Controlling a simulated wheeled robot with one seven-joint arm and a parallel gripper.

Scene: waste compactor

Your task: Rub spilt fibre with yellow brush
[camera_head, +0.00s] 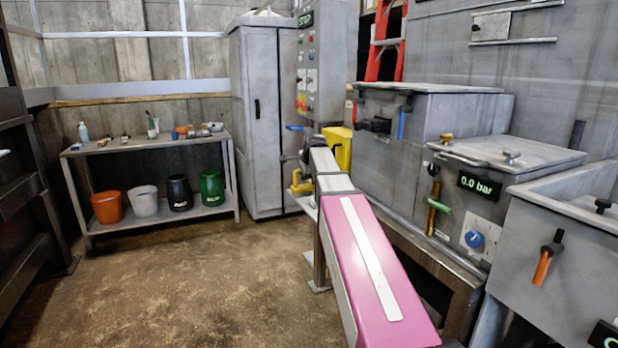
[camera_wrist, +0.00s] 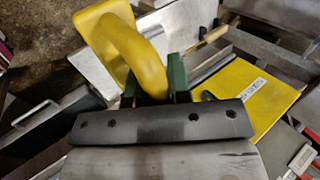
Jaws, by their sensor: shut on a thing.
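The yellow brush (camera_wrist: 112,42) has a flat block and a thick curved handle. In the wrist view it is at the upper left, and my gripper (camera_wrist: 154,92), with green fingers, is shut on its handle. The brush is in the air, with the brown floor behind it. In the head view a yellow shape (camera_head: 301,183) that looks like the brush shows at the left of my arm's far end; my fingers are hidden there. I cannot make out a distinct patch of spilt fibre in either view. The brush's underside is hidden.
A yellow box (camera_head: 338,150) stands just right of my arm's end. Grey machines (camera_head: 470,160) with handles line the right. A grey cabinet (camera_head: 256,120) stands behind. A bench (camera_head: 150,145) with several buckets below is at the left. The floor (camera_head: 170,285) between is clear.

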